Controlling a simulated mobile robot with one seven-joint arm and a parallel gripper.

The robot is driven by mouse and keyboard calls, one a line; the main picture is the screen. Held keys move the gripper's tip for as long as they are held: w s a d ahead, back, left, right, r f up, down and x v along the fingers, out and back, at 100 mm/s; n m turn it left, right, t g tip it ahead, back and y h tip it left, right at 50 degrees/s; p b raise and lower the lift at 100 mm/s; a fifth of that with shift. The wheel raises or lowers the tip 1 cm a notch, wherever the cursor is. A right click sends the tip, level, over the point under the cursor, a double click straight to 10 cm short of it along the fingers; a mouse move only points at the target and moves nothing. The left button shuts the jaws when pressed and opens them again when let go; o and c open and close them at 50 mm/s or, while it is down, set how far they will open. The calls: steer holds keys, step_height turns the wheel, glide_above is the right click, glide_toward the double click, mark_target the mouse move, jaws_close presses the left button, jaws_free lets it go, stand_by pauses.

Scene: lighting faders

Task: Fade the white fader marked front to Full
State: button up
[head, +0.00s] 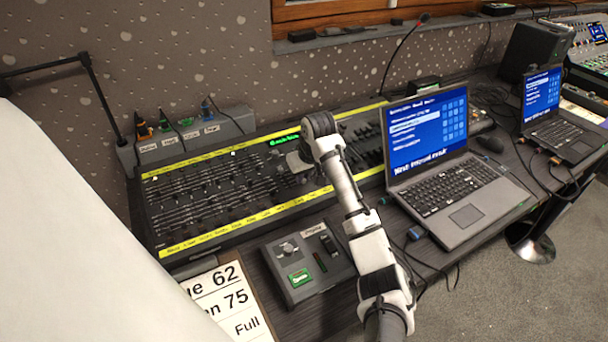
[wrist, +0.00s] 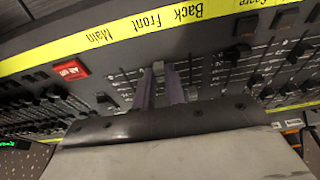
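The long black lighting desk (head: 160,225) has yellow label strips along its edges and rows of sliding faders. In the wrist view, the "Front" label (wrist: 153,21) lies on the yellow strip between "Main" and "Back". My gripper (wrist: 158,73) points down at the panel just below that label, its two fingers a narrow gap apart. A small pale cap (wrist: 158,67), probably the white front fader, shows between the fingertips. I cannot tell whether the fingers touch it. In the head view my arm reaches over the desk's right half, and the gripper hides the faders there.
A red button (wrist: 70,70) and black fader caps (wrist: 240,52) flank the fingers. An open laptop (head: 428,145) stands close right of my arm. A small control box (head: 305,265) and a cue sheet (head: 228,298) lie in front of the desk.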

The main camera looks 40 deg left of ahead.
steer(key=shift+w+a+r+p, duration=0.1)
steer(key=shift+w+a+p, duration=0.25)
steer(key=shift+a, duration=0.6)
steer(key=shift+w+a+r+p, duration=0.15)
steer(key=shift+w+a, duration=0.25)
steer(key=shift+a, duration=0.5)
steer(key=shift+w+a+r+p, duration=0.1)
steer(key=shift+w+a+p, duration=0.25)
steer(key=shift+a, duration=0.6)
steer(key=o, duration=0.4)
steer(key=shift+r+p, duration=1.05)
steer(key=shift+r, duration=0.2)
steer(key=b+v, duration=0.3)
steer(key=v, duration=1)
steer(key=shift+s+d+r, duration=0.1)
steer(key=shift+d+r, duration=0.05)
steer(key=shift+r, duration=0.15)
